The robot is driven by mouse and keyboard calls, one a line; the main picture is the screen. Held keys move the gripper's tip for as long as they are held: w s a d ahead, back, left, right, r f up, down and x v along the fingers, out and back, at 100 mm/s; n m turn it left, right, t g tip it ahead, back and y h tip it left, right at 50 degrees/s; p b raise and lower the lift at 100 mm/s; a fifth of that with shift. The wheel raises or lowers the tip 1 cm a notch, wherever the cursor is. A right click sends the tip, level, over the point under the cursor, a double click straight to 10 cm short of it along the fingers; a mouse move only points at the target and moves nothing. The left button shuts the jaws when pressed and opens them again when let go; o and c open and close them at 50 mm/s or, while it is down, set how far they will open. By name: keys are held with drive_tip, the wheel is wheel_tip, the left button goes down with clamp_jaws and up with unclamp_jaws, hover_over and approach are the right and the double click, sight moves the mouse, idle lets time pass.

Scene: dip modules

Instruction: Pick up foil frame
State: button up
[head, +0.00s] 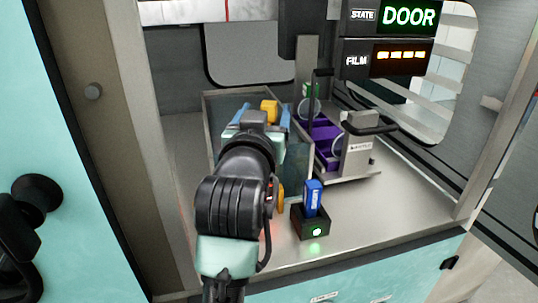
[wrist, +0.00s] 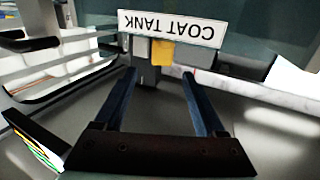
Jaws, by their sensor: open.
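My gripper (head: 265,110) is open, with its two blue fingers apart and nothing visibly held between them. It is over the left part of the bench, at the grey-walled tank (head: 228,95). In the wrist view my gripper (wrist: 158,75) points toward a yellow block (wrist: 162,52) below an upside-down COAT TANK label (wrist: 172,27). The yellow block (head: 270,106) also shows between the fingers in the head view. I cannot tell for sure which thing is the foil frame. A metal piece with a dark handle (head: 358,152) stands by a purple rack (head: 325,140), right of my gripper.
A black holder (head: 310,222) with a blue stick (head: 313,198) and a green light stands near the front. A dark DOOR and FILM display (head: 388,42) hangs at upper right. The bench (head: 400,205) is clear at front right. Cabinet walls enclose both sides.

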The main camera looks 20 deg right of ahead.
sight(268, 107)
drive_tip(key=shift+f+p+x, duration=0.2)
drive_tip(key=shift+p+x, duration=0.15)
drive_tip(key=shift+x, duration=1.2)
drive_tip(key=shift+f+p+x, duration=0.15)
drive_tip(key=shift+p+x, duration=0.2)
drive_tip(key=shift+x, duration=1.15)
drive_tip(key=shift+a, duration=0.1)
clamp_jaws()
